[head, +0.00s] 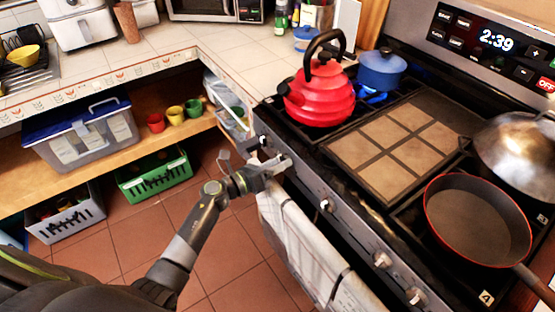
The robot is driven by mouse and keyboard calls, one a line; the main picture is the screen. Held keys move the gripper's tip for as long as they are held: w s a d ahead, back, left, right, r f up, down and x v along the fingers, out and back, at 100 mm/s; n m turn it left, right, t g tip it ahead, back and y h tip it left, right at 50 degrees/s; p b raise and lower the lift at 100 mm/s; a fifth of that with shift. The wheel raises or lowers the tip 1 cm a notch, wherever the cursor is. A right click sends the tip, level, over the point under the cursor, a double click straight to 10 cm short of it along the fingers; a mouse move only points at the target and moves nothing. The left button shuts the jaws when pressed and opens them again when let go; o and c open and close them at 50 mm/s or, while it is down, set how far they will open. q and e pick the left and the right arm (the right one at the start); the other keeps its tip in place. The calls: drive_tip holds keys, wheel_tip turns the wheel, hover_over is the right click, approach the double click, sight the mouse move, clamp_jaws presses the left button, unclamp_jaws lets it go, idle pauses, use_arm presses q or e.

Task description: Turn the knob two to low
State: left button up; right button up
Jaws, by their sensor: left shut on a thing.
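The stove's front panel (352,232) slopes down to the right with several silver knobs. One knob (327,206) is just right of my left gripper, and two more, a knob (382,260) and a knob (416,296), are farther along. My left gripper (284,163) is at the panel's far left part, shut on a knob there. The gripper mostly hides that knob, so its setting cannot be read. My right gripper is not in view.
A pan (478,225) and a silver domed lid (520,150) are at right. A towel (305,250) hangs below the panel. Floor is clear at left.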

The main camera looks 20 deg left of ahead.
use_arm(q)
drive_tip(key=n+p, duration=0.8)
drive_tip(key=n, duration=0.7)
drive_tip(key=shift+n, duration=0.3)
drive_tip(key=shift+f+n+p, duration=0.2)
drive_tip(key=shift+n+p, duration=0.85)
drive_tip(key=shift+n, duration=1.15)
drive_tip(key=o, duration=0.9)
drive_tip(key=shift+o, duration=0.2)
drive_tip(key=shift+a, duration=0.1)
